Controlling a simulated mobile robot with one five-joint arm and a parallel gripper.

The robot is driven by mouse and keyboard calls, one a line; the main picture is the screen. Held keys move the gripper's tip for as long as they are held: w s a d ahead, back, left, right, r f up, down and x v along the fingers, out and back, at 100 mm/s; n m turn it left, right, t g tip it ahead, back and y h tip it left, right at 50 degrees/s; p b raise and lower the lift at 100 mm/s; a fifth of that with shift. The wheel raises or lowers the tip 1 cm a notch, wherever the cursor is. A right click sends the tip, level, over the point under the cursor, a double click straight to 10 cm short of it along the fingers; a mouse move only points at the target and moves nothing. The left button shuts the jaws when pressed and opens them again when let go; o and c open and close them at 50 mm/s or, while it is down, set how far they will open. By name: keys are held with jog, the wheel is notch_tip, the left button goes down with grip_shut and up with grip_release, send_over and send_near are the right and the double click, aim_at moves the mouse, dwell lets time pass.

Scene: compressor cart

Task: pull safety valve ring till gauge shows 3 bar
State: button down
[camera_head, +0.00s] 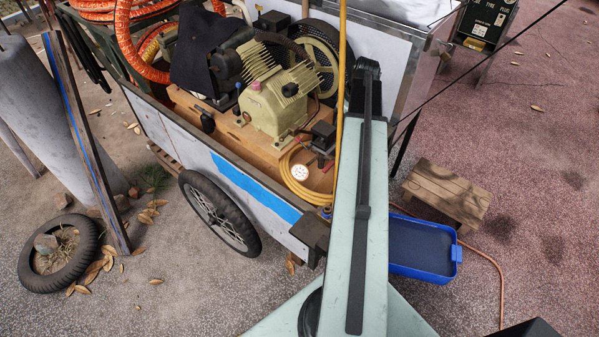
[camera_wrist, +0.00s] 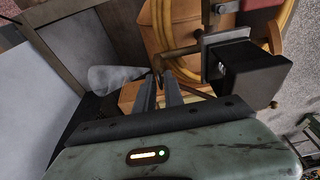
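The compressor (camera_head: 280,100) sits on the wooden deck of the cart in the head view. A small round white dial (camera_head: 300,172), which looks like the gauge, faces up near the cart's front end; its reading is too small to tell. I cannot make out the safety valve ring in either view. In the wrist view my gripper (camera_wrist: 162,76) has two dark fingers close together with a narrow gap. Their tips are near a thin brass-coloured pipe (camera_wrist: 182,50). Whether they hold anything is unclear. My arm hides part of the cart in the head view.
A black box (camera_wrist: 255,70) stands close right of my fingers. A yellow hose (camera_head: 290,185) coils on the deck. The cart's side wall (camera_head: 240,180) borders it. A blue tray (camera_head: 422,250) and a wooden stool (camera_head: 447,190) stand on the ground at right.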

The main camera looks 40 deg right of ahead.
jog(key=c, duration=1.4)
grip_release()
jog(key=shift+o, duration=0.2)
notch_tip(320, 180, up, 6)
jog(key=p, duration=0.6)
jog(key=shift+r, duration=0.15)
